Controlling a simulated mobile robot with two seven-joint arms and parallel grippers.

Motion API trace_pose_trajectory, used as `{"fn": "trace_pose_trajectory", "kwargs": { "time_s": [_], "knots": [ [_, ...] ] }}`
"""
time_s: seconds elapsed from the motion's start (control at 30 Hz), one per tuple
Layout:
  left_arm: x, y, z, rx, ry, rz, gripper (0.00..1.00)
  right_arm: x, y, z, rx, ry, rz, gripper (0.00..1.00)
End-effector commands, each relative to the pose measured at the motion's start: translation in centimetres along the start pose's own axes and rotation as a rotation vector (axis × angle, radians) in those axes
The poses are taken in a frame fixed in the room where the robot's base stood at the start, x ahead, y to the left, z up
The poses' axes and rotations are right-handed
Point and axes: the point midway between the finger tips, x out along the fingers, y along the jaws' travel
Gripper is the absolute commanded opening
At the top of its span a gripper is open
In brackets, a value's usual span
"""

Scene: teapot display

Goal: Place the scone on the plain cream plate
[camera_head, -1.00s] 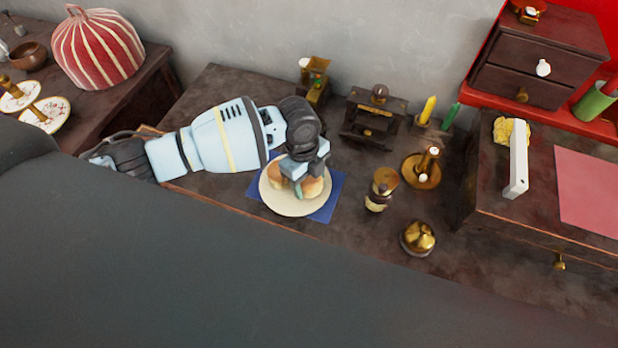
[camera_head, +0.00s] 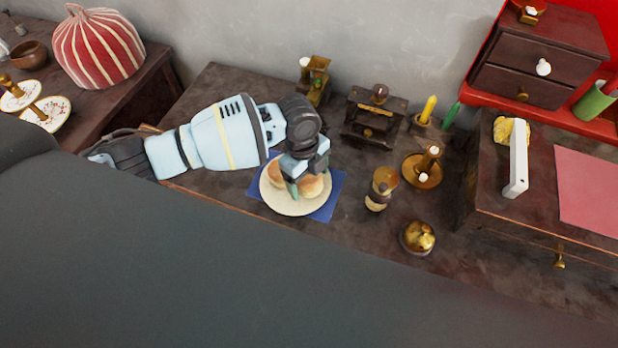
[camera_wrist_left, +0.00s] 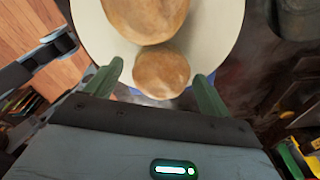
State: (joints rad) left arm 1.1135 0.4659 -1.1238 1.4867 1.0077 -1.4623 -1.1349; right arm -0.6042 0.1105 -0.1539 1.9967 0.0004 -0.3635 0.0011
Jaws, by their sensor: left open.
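The plain cream plate (camera_head: 290,208) lies on a blue cloth on the dark table, under my left gripper (camera_head: 292,187). Two round golden-brown baked pieces are on it, one at the left (camera_head: 275,174) and one at the right (camera_head: 311,187). In the left wrist view a larger piece (camera_wrist_left: 145,15) and a smaller piece (camera_wrist_left: 162,73) lie against each other on the plate (camera_wrist_left: 222,35). The smaller one sits between my left gripper's spread green fingers, with gaps at both sides. Which piece is the scone is not clear. My right gripper is not in view.
The blue cloth (camera_head: 332,196) shows around the plate. A small dark wooden stand (camera_head: 373,122) is behind. Bare tabletop shows at the front right.

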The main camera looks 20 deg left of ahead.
Motion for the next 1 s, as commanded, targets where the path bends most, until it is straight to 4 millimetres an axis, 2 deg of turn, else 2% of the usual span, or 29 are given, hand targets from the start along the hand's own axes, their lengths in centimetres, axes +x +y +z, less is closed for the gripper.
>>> {"fn": "trace_pose_trajectory", "kwargs": {
  "time_s": [0.3,0.5,0.7,1.0],
  "knots": [
    [-6.4,-0.1,0.0,0.001,-0.001,-0.006,0.82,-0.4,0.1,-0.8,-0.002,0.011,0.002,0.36],
    [-9.7,-0.1,0.0,0.000,-0.001,-0.004,0.82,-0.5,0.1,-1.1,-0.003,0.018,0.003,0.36],
    [-11.2,0.0,0.0,0.000,0.001,0.000,0.82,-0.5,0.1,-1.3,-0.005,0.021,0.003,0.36],
    [-11.4,0.0,0.0,0.000,0.001,0.001,0.82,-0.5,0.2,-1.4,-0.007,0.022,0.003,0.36]
  ]
}}
